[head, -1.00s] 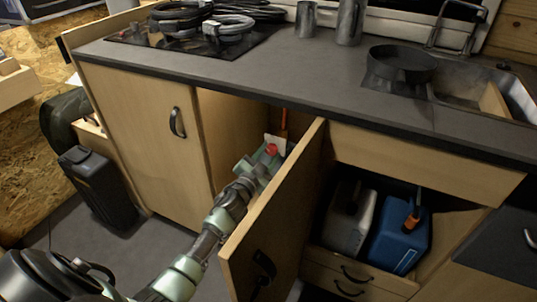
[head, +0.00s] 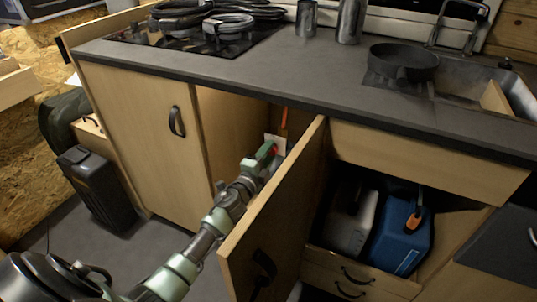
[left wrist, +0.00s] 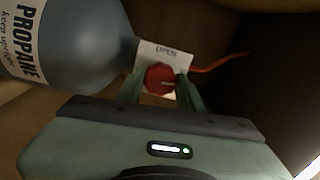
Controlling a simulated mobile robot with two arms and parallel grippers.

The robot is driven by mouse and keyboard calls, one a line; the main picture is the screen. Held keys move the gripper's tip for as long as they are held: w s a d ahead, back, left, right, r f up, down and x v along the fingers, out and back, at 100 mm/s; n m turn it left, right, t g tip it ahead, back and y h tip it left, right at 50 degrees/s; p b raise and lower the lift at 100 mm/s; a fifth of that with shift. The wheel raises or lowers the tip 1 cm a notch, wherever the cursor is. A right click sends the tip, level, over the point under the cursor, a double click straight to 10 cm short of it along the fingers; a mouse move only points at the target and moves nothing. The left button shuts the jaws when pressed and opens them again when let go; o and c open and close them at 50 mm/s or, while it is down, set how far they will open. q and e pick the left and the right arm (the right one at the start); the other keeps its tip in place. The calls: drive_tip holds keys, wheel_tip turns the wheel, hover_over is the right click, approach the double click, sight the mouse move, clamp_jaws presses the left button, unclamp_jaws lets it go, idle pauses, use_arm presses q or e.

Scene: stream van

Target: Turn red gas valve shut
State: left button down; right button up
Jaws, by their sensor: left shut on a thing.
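The red gas valve (left wrist: 160,78) sits at the neck of a grey propane bottle (left wrist: 85,40) in the left wrist view. A white tag (left wrist: 165,53) and an orange hose (left wrist: 222,62) are just behind it. My left gripper (left wrist: 161,88) is shut on the red valve, with a green finger on each side. In the head view my left gripper (head: 266,158) reaches into the open cabinet, and only a little red of the valve (head: 274,150) shows. The bottle is hidden there. My right gripper is not in view.
The open cabinet door (head: 270,215) stands close to the right of my left arm. The worktop (head: 290,70) lies above the opening. A blue canister (head: 400,235) sits in the compartment to the right. A black case (head: 97,190) stands on the floor at left.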

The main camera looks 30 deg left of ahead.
use_arm(q)
drive_tip(key=shift+m, duration=0.4)
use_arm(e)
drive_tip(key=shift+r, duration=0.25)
use_arm(q)
drive_tip(key=shift+m, duration=0.3)
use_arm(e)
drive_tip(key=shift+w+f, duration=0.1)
use_arm(q)
drive_tip(key=c, duration=0.9)
unclamp_jaws()
drive_tip(key=shift+s, duration=0.1)
drive_tip(key=s, duration=0.7)
drive_tip(key=shift+s+d+p, duration=0.25)
drive_tip(key=shift+s+p, duration=0.05)
drive_tip(key=shift+p, duration=0.05)
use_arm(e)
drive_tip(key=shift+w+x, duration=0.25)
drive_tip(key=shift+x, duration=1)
